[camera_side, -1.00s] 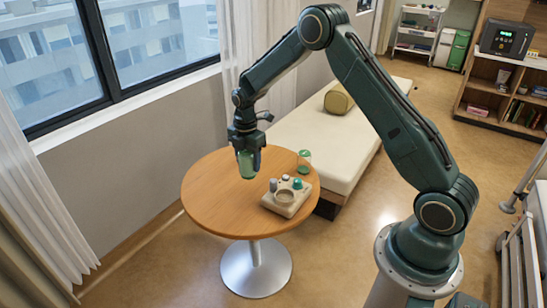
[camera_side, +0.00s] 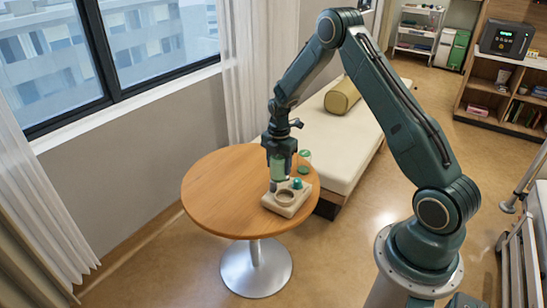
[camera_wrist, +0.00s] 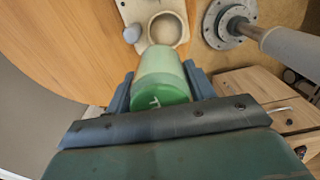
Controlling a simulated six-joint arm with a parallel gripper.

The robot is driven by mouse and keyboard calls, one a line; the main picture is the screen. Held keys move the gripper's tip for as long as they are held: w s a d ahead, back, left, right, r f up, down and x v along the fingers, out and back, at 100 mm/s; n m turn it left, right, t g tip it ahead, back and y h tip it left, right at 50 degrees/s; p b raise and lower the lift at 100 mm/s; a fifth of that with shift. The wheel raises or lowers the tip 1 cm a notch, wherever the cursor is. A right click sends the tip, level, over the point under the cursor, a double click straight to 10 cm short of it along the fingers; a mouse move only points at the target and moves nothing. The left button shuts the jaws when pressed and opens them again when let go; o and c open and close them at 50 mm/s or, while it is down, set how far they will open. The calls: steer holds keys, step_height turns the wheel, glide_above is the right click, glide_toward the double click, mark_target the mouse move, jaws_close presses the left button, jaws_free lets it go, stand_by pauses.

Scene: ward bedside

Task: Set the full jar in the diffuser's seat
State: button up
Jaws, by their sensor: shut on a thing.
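My gripper (camera_side: 278,168) is shut on a green jar (camera_side: 277,170), which it holds upright above the back of the diffuser. In the wrist view the jar (camera_wrist: 162,72) sits between the two fingers, its darker green end marked with a pale letter towards the camera. The diffuser (camera_side: 283,208) is a cream block on the round table with a round open seat (camera_side: 285,196), a grey knob and a teal knob (camera_side: 297,183). In the wrist view the empty seat (camera_wrist: 165,28) lies just beyond the jar. A second jar (camera_side: 305,157), clear with a green top, stands behind the diffuser.
The round wooden table (camera_side: 220,195) is clear on its left side. A bed (camera_side: 335,145) with a rolled cushion (camera_side: 342,95) stands close behind the table. The window wall is at the left.

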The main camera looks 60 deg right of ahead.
steer(key=shift+s+d+f, duration=0.5)
steer(key=shift+s+d, duration=0.35)
steer(key=shift+d, duration=0.05)
steer(key=shift+f, duration=0.15)
steer(key=shift+f, duration=3.85)
steer(key=shift+f, duration=0.55)
steer(key=o, duration=1.5)
steer(key=shift+w, duration=0.1)
steer(key=shift+r, duration=4)
